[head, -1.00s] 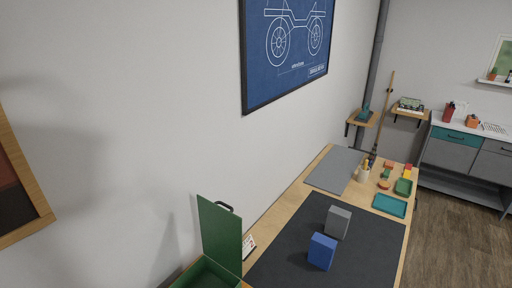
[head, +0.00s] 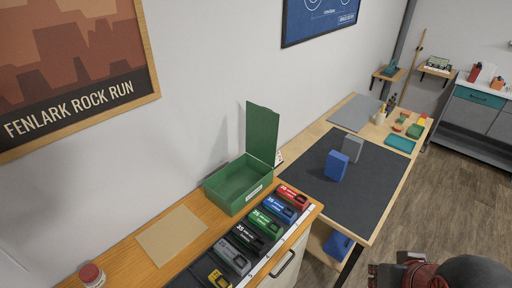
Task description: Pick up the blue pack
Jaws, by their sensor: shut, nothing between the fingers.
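A blue battery-like pack (head: 279,209) lies in a row of coloured packs on the wooden cabinet top in the head view, between a red pack (head: 293,196) and a green pack (head: 266,223). A plain blue block (head: 335,166) stands upright on the dark mat farther back. Part of my arm, dark with a red band, shows at the bottom right edge; my gripper (head: 374,276) is at its left end, cut by the frame. It is shut and empty, apart from the packs and to their right. Its fingertips are hard to make out.
An open green box (head: 226,190) with its lid raised stands behind the packs. A tan sheet (head: 171,235) and a red-capped jar (head: 92,275) are left. A grey block (head: 352,148) stands on the dark mat (head: 370,185). A blue bin (head: 338,245) sits under the table.

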